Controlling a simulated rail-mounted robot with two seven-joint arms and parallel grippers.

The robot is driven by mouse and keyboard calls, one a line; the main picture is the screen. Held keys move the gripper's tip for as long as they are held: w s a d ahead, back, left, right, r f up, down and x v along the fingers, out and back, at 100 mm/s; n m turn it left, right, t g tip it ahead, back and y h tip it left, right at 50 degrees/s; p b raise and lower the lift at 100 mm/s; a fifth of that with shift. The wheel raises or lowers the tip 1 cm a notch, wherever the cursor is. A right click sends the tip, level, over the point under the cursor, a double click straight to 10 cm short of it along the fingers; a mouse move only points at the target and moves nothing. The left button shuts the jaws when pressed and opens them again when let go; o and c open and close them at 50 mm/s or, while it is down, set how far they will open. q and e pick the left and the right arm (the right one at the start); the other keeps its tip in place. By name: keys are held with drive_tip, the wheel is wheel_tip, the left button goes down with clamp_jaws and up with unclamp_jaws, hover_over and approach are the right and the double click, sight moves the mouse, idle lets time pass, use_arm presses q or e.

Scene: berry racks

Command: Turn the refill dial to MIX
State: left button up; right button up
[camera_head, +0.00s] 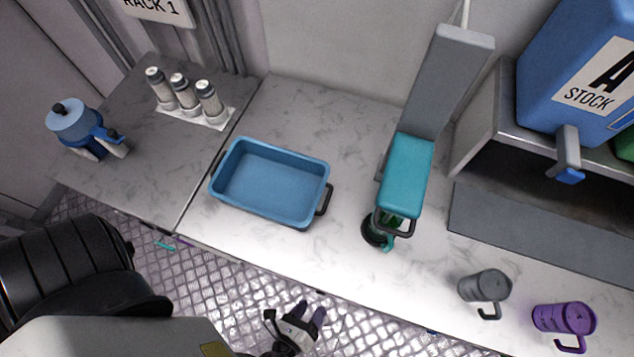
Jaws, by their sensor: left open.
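I cannot make out a refill dial or a MIX mark in this view. A blue container marked A STOCK (585,85) stands on a raised shelf at the upper right, with a grey and blue tap (568,155) at its front. A teal device (407,172) on a grey column (447,80) stands on the counter at centre right. My left gripper (309,311) is at the bottom centre, in front of the counter's front edge and over the metal floor. It is open with nothing between its fingers. My right gripper is not in view.
A blue tray (270,183) lies on the counter. Several grey bottles (182,92) and a blue jug (75,125) are at left. The counter between tray and grey mug is partly clear.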

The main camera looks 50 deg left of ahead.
use_arm(q)
drive_tip(key=v, duration=0.9)
drive_tip(key=shift+s+n, duration=0.1)
drive_tip(key=shift+n, duration=0.2)
idle(0.3)
drive_tip(key=s+a+n+g+y+p, duration=0.1)
drive_tip(key=a+n+g, duration=0.4)
drive_tip(key=n, duration=0.4)
drive_tip(key=a+n+g+p, duration=0.1)
drive_tip(key=a+n+g, duration=0.2)
drive_tip(key=n+g, duration=0.45)
drive_tip(key=w+a+r+n+h+p, duration=0.1)
drive_tip(key=w+a+r+n+p, duration=0.1)
drive_tip(key=r+p, duration=0.7)
drive_tip(key=w+a+r+n+t+h+p, duration=0.1)
drive_tip(key=w+a+r+p, duration=0.3)
drive_tip(key=r+p, duration=0.6)
drive_tip(key=w+a+r+n+t+h+p, duration=0.1)
drive_tip(key=w+r+p, duration=0.6)
drive_tip(key=r, duration=1.5)
drive_tip(key=a+n+h+p, duration=0.1)
drive_tip(key=a+n+p, duration=0.1)
drive_tip(key=n, duration=0.1)
drive_tip(key=shift+a, duration=0.35)
